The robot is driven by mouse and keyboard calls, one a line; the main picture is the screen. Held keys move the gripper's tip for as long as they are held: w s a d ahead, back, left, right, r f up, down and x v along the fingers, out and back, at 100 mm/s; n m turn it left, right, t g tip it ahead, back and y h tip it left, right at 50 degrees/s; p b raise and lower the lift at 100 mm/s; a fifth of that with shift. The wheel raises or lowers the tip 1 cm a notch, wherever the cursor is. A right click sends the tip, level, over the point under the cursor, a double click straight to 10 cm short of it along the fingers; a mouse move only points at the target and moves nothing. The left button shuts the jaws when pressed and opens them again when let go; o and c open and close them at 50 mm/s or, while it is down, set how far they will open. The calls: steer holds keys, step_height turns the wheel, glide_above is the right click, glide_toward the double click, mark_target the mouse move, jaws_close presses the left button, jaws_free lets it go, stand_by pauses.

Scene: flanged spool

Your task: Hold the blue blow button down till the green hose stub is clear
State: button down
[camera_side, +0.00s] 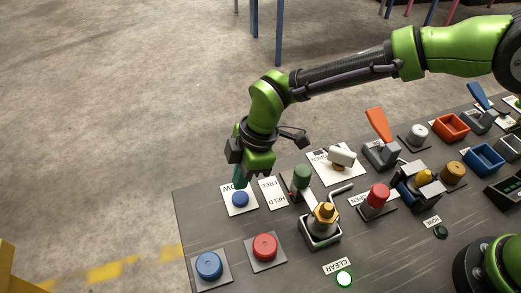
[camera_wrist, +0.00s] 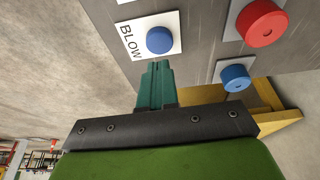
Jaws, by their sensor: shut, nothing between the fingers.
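The blue blow button (camera_side: 240,199) sits on a white plate lettered BLOW, near the panel's far left edge. In the wrist view the button (camera_wrist: 159,40) shows whole, just beyond my fingertips. My gripper (camera_side: 240,182) points down beside the button, its teal fingers (camera_wrist: 155,66) shut together and empty. The fingertips appear just off the button; the exact gap is hard to judge. A green cylinder (camera_side: 302,174), which looks like the hose stub, stands on a mount right of the button.
A red button (camera_side: 265,246) and another blue button (camera_side: 209,265) sit at the front left. A brass hex fitting (camera_side: 323,215) and a red knob (camera_side: 377,196) stand to the right. Levers and trays crowd the far right. Bare floor lies beyond the panel's left edge.

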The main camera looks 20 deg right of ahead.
steer(key=v, duration=0.9)
steer(key=shift+w, duration=0.2)
steer(key=shift+a, duration=0.1)
steer(key=s+d+r+m+t, duration=0.2)
steer(key=d+m, duration=0.5)
steer(key=d, duration=0.4)
steer(key=s+d+r+m+t+h, duration=0.1)
steer(key=s+d+r+m+t, duration=0.1)
steer(key=s+d+r+m, duration=0.2)
steer(key=s+d+r+m+t, duration=0.3)
steer(key=s+d+m, duration=0.4)
steer(key=d, duration=1.2)
steer(key=r+m, duration=0.1)
steer(key=m, duration=0.3)
steer(key=shift+s, duration=0.2)
